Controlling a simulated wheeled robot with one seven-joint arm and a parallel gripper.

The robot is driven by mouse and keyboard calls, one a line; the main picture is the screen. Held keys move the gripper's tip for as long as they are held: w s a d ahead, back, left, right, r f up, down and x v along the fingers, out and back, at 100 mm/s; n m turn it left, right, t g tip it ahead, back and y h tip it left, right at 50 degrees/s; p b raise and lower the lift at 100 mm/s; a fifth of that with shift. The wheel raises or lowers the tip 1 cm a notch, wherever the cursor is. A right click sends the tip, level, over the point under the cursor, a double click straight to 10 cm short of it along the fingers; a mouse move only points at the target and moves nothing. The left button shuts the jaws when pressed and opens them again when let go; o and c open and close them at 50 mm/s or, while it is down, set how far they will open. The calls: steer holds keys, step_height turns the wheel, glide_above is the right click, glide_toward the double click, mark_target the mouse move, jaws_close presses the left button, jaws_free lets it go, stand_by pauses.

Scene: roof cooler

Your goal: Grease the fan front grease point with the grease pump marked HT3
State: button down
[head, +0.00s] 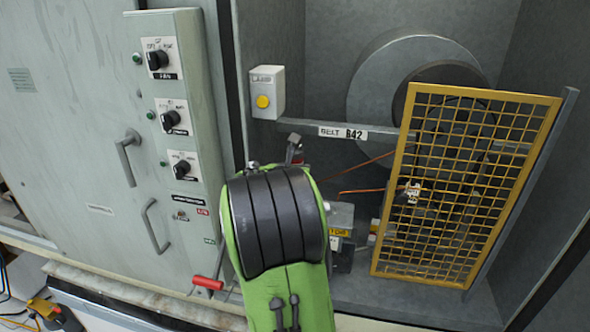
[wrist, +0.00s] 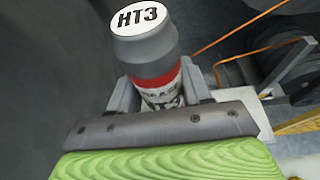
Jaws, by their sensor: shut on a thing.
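The grease pump marked HT3 (wrist: 143,50) is dark grey with a red band and a white cap label. It stands between the jaws of my gripper (wrist: 168,88), which is shut on it, in the wrist view. In the head view my green and black arm hides the gripper and most of the pump; a small grey and red part (head: 294,152) shows above the arm. Thin orange lines (head: 362,191) run near the fan housing. I cannot make out which fitting is the fan front grease point.
A yellow mesh guard (head: 398,180) stands at the right before the fan. A rail labelled BELT B42 (head: 385,134) crosses behind the arm. A switch box (head: 268,78) with a yellow button is on the wall. A panel with knobs (head: 172,120) stands left; a red-handled lever (head: 207,283) is below it.

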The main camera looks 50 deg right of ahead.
steer(key=shift+r, duration=0.25)
steer(key=shift+f, duration=0.1)
steer(key=shift+f+b, duration=0.4)
steer(key=shift+f, duration=0.25)
steer(key=shift+r, duration=0.15)
steer(key=shift+r+p, duration=0.55)
steer(key=shift+p, duration=0.2)
steer(key=shift+r, duration=0.15)
steer(key=shift+r+p, duration=2.5)
steer(key=shift+r, duration=1.05)
